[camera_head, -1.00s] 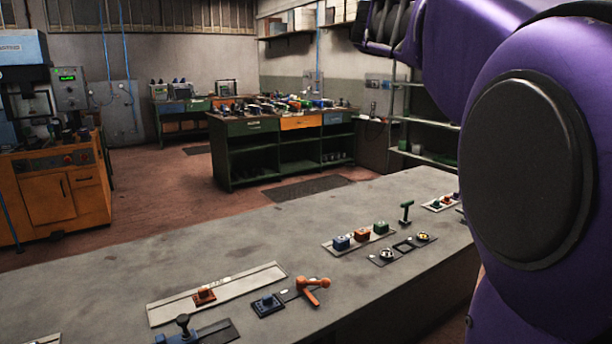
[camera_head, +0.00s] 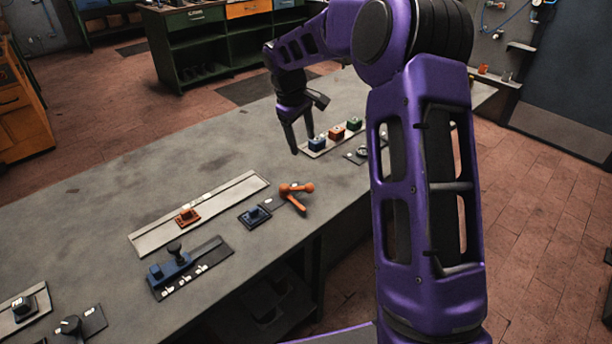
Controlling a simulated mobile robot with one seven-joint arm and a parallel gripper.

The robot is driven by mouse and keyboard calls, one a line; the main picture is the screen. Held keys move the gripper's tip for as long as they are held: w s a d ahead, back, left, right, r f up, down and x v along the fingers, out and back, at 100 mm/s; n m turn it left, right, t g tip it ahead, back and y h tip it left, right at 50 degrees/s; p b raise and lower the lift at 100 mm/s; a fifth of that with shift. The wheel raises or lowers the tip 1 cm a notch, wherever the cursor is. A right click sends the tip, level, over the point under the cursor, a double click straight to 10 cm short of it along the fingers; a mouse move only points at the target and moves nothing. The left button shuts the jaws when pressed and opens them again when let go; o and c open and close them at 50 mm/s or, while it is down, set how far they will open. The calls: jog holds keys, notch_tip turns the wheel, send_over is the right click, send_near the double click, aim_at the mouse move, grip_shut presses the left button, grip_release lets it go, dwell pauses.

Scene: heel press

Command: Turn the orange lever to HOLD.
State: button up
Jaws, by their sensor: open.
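A light rail with an orange slider (camera_head: 187,217) and a blue clamp-like device (camera_head: 171,267) lie further left. Red (camera_head: 337,132) and green (camera_head: 354,124) blocks stand beyond. Bare bench (camera_head: 215,160) lies behind the rail.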

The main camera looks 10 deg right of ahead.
send_near(309, 185)
jog(key=x, duration=0.9)
jog(key=shift+w+f+b, duration=0.1)
jog(key=shift+f+b, duration=0.25)
grip_shut()
dwell(1.1)
